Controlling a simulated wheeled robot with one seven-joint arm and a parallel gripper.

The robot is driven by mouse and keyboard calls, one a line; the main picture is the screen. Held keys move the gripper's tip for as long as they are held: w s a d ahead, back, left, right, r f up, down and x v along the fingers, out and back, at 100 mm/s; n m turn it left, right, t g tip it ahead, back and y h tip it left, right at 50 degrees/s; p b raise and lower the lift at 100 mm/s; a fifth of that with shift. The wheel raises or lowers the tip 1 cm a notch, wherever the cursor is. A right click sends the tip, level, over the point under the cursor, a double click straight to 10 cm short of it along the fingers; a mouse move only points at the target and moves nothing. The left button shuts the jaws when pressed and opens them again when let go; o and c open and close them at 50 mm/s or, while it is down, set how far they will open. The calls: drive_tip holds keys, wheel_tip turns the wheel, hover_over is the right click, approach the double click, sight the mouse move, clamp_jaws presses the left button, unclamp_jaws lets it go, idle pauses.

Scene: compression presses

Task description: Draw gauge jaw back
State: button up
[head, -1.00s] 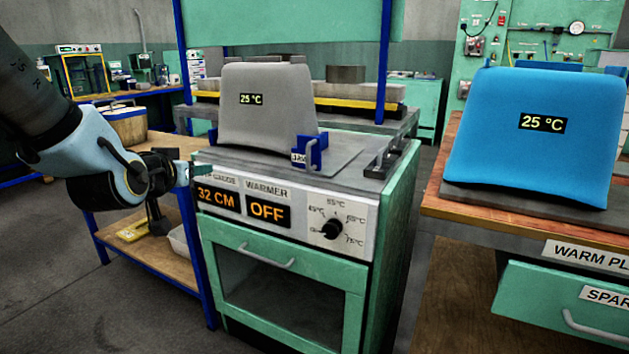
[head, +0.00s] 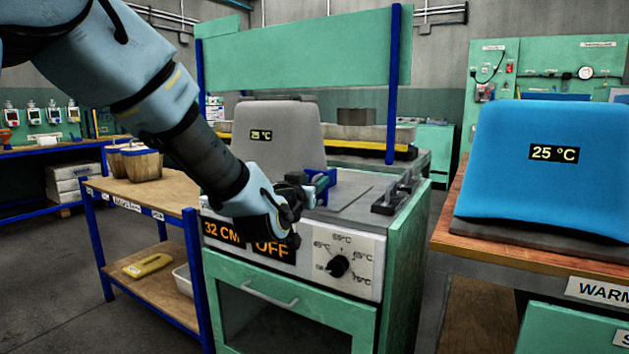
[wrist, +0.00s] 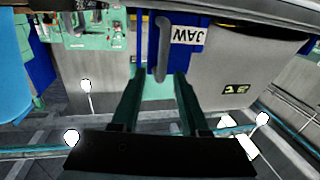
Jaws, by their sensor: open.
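The gauge jaw (head: 331,177) is a blue block on the grey top of the press, at the front right of a grey pad (head: 280,120) reading 25 °C. In the wrist view the jaw (wrist: 190,58) shows upside down with a JAW label and a grey bar handle (wrist: 163,48). My gripper (head: 318,183) is at the jaw's front and partly covers it. In the wrist view its two fingers (wrist: 159,74) are apart, and the handle's end lies between the fingertips in the picture. I cannot tell whether they touch it.
The warmer readout (head: 272,248) shows OFF, partly behind my wrist. A dial (head: 338,265) and an oven-like door (head: 285,312) are on the front. A latch (head: 398,190) stands on the top's right. A blue pad (head: 545,180) stands at right, a wooden cart (head: 140,193) at left.

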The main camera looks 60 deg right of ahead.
drive_tip(key=shift+w+d, duration=0.15)
drive_tip(key=shift+d, duration=0.55)
drive_tip(key=c, duration=0.7)
drive_tip(key=shift+w, duration=0.1)
clamp_jaws()
